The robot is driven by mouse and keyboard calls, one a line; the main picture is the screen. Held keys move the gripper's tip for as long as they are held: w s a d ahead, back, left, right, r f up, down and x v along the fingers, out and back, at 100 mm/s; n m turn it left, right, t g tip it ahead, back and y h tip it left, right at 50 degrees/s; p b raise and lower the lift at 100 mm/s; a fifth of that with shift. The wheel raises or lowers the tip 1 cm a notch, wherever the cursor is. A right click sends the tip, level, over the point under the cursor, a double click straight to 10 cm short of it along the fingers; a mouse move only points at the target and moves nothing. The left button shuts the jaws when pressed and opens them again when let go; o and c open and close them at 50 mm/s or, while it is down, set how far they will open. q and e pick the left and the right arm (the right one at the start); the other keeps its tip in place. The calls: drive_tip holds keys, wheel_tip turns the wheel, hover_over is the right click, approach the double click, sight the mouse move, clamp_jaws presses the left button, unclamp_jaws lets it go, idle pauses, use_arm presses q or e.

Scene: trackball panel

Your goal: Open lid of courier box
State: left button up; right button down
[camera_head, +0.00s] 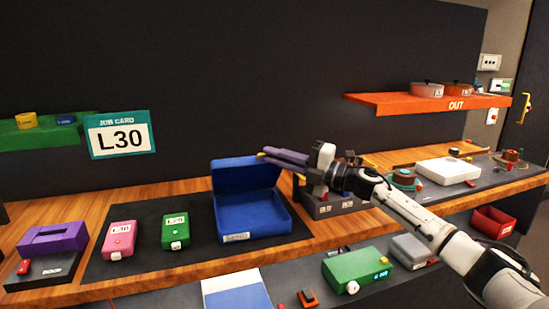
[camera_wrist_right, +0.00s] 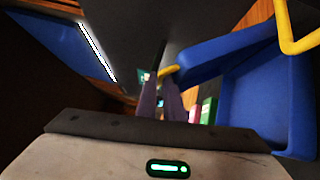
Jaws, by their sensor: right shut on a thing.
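The courier box (camera_head: 255,222) is blue and sits on the dark mat on the wooden bench, with a white label on its front. Its blue lid (camera_head: 240,176) stands raised at the back, leaving the inside visible and seemingly empty. The lid (camera_wrist_right: 215,55) and the box (camera_wrist_right: 265,100) also show in the right wrist view. My right gripper (camera_head: 264,156) reaches in from the right to the lid's upper edge, its purple-grey fingers (camera_wrist_right: 160,92) shut on a small yellow tab (camera_wrist_right: 168,72) at the lid. My left gripper is not in view.
A pink box (camera_head: 120,239) and a green box (camera_head: 176,230) lie left of the courier box. A purple block (camera_head: 53,238) stands farther left. An orange shelf (camera_head: 400,104) overhangs at the right; a job card (camera_head: 120,136) reads L30.

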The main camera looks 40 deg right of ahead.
drive_tip(key=c, duration=1.9)
unclamp_jaws()
drive_tip(key=shift+a+r, duration=0.1)
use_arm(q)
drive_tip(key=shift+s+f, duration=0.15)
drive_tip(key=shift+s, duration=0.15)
use_arm(e)
drive_tip(key=shift+s, duration=0.1)
drive_tip(key=shift+f, duration=0.2)
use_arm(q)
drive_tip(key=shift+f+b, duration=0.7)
use_arm(e)
drive_tip(key=r+v, duration=0.1)
drive_tip(key=v, duration=0.9)
drive_tip(key=shift+f, duration=0.3)
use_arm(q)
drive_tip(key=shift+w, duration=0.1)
use_arm(e)
drive_tip(key=shift+s, duration=0.15)
